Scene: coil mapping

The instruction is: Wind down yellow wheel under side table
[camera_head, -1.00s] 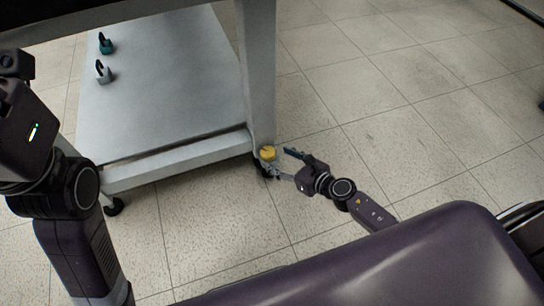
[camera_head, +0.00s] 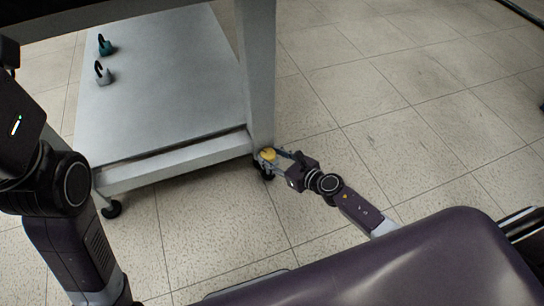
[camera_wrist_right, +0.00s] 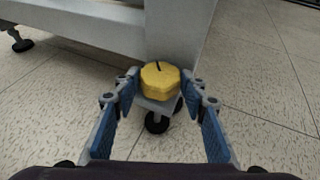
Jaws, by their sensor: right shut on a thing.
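The yellow wheel (camera_head: 268,154) sits at the foot of the side table's (camera_head: 172,165) near right leg, just above a black caster. In the right wrist view the yellow wheel (camera_wrist_right: 160,81) has a dark mark on top and lies between the fingertips. My right gripper (camera_head: 270,158) reaches it from the right, low near the floor. In the right wrist view my right gripper (camera_wrist_right: 159,88) is shut on the wheel, one finger on each side. My left arm shows at the left edge of the head view, but its gripper fingers are not visible.
Two small items with dark loops, one teal (camera_head: 105,47) and one grey (camera_head: 102,74), stand on the table's lower shelf. Another black caster (camera_head: 111,210) is under the near left leg. The tiled floor (camera_head: 400,110) to the right is clear.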

